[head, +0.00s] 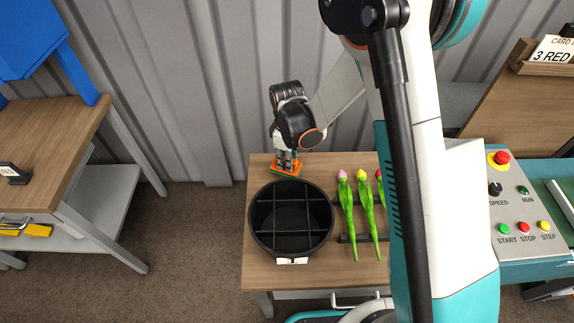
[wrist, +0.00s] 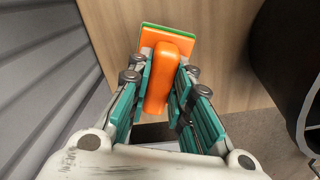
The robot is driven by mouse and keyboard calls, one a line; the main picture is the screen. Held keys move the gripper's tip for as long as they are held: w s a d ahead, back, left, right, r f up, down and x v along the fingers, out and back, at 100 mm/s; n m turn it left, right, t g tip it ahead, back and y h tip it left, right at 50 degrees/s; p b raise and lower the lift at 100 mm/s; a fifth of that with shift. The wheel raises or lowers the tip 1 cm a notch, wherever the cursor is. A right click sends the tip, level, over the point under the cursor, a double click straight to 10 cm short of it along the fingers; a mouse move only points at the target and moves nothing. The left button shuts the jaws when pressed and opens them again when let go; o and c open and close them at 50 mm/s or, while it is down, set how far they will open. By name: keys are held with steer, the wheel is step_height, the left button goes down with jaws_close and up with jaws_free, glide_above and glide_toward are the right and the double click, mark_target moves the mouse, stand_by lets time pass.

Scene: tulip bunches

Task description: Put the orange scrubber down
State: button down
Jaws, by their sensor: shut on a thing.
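The orange scrubber (head: 286,166) has an orange handle and base with a green pad beneath. It is at the back left of the wooden table, behind the black round divided bucket. In the wrist view the scrubber (wrist: 168,62) lies between the teal-padded fingers. My gripper (head: 286,158) points down and is shut on the handle; it also shows in the wrist view (wrist: 163,88). The scrubber is at or just above the tabletop; I cannot tell whether its pad touches the wood.
The black divided bucket (head: 253,218) stands just in front of the scrubber. Several tulips (head: 361,210) lie to its right on the table (head: 330,172). A control panel (head: 513,213) with buttons is at the right. Bare wood shows behind the tulips. A corrugated wall is behind.

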steer(key=shift+f, duration=1.2)
steer(key=shift+f+b, duration=0.15)
steer(key=shift+b, duration=0.2)
steer(key=c, duration=1.4)
jaws_free()
steer(key=shift+c, duration=0.2)
